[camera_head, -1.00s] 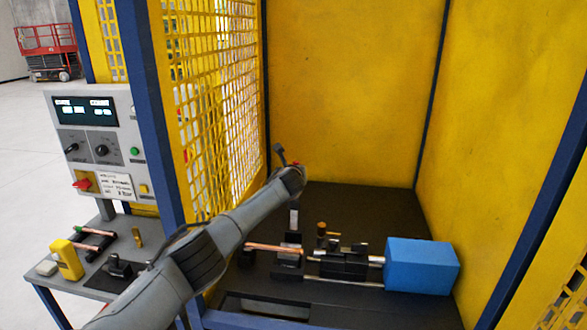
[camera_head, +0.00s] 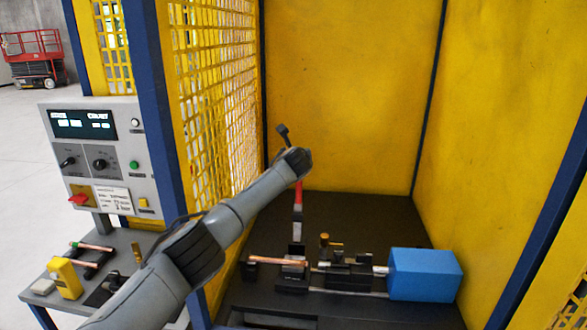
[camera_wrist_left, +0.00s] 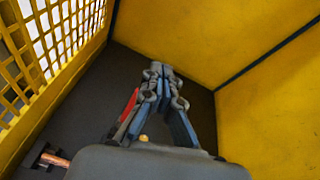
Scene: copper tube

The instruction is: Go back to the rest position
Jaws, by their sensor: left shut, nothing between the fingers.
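My left arm reaches from the lower left into the yellow cell in the head view. Its wrist (camera_head: 296,160) is above the far part of the dark bench, and its gripper is hidden behind it. In the left wrist view my left gripper (camera_wrist_left: 161,72) is shut and empty, pointing towards the back corner. A lever with a red grip (camera_head: 298,194) stands below the wrist in the head view, and its red grip (camera_wrist_left: 130,102) shows left of the fingers in the wrist view. A copper tube (camera_head: 270,260) lies level in the black fixture. My right gripper is not in view.
A blue block (camera_head: 425,274) sits at the fixture's right end. A control panel (camera_head: 98,155) and side table (camera_head: 128,236) stand left of the blue post; a second copper tube (camera_head: 92,246) lies there. Mesh and yellow walls close in the cell.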

